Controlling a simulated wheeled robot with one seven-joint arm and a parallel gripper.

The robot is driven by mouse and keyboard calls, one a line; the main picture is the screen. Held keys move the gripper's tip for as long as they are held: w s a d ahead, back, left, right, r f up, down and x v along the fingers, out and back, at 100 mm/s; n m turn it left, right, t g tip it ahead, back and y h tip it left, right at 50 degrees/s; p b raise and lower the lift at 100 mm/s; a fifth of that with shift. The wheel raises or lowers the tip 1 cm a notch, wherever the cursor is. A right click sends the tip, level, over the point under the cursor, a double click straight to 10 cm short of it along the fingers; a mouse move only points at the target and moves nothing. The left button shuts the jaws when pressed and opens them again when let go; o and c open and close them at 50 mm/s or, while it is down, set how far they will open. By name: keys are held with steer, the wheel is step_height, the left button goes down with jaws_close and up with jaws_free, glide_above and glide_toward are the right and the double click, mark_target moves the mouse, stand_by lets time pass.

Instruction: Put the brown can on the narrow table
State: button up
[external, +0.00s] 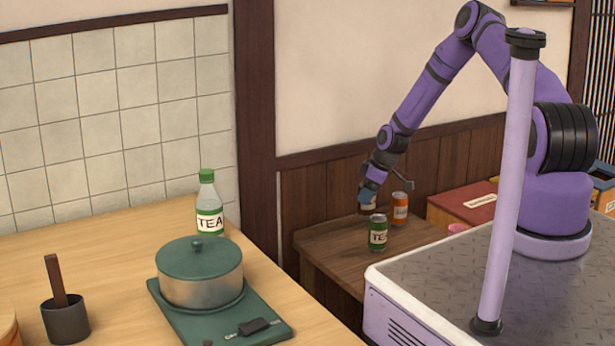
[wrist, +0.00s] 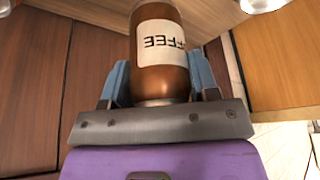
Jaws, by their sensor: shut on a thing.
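The brown can (external: 366,208) has a white label reading COFFEE, seen upside down in the wrist view (wrist: 160,75). My gripper (external: 372,188) is shut on it, with a blue finger on each side of the can in the wrist view (wrist: 160,82). In the external view the gripper hides the can's upper part. The can is over the back of the narrow dark wooden table (external: 345,250), near the panelled wall. I cannot tell whether its base touches the tabletop.
A green TEA can (external: 378,233) and an orange can (external: 400,208) stand close by on the narrow table. A light counter (external: 110,250) at left holds a pot (external: 200,275) and a TEA bottle (external: 209,205). A red-topped box (external: 463,203) is at right.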

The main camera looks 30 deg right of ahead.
mark_target(368, 213)
steer(key=shift+f, duration=2.95)
steer(key=shift+f, duration=0.15)
steer(key=o, duration=0.9)
